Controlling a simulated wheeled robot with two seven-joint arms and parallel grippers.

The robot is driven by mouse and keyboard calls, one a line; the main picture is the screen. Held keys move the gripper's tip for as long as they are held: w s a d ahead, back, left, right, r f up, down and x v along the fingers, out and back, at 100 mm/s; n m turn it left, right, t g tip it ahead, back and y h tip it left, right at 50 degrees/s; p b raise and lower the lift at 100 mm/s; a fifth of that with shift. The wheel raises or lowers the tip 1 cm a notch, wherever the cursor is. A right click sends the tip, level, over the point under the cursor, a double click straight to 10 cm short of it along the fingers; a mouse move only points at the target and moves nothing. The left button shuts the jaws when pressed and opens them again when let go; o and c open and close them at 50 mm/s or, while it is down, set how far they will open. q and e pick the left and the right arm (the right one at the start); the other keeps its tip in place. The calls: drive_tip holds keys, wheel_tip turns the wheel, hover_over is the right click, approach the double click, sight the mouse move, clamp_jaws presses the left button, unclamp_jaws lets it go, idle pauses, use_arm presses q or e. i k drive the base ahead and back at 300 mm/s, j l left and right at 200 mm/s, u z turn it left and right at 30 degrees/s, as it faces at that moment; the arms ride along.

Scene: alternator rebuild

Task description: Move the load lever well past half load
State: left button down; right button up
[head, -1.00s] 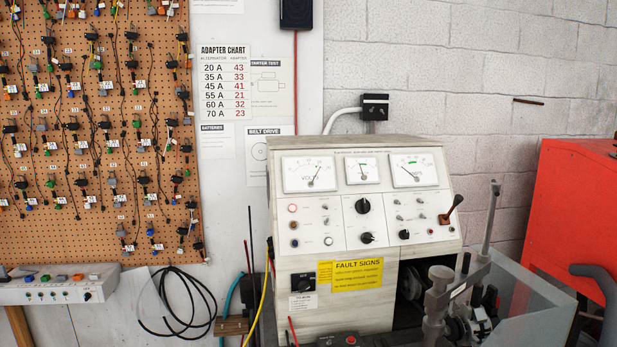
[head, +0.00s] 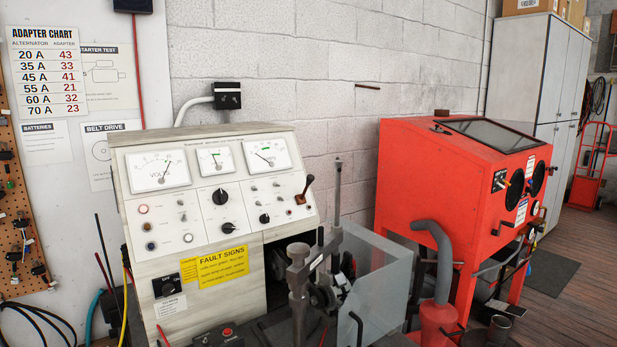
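The load lever (head: 306,188) is a short dark handle on a brown base at the right side of the test bench's control panel (head: 215,205). It tilts up and to the right. Three dial gauges stand above it: the left gauge (head: 158,170), the middle gauge (head: 215,160) and the right gauge (head: 267,154). The left needle points up to the right, the right needle to the left. Neither of my grippers is in view.
A clear guard (head: 375,285) and a metal clamp post (head: 298,285) stand in front of the bench at right. A red blasting cabinet (head: 400,175) with a grey hose (head: 440,255) stands further right. Wooden floor (head: 570,300) is open at far right.

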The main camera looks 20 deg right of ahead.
sight(310, 179)
drive_tip(key=i+l+u, duration=0.15)
drive_tip(key=l, duration=0.9)
drive_tip(key=l+u, duration=0.1)
drive_tip(key=l, duration=0.95)
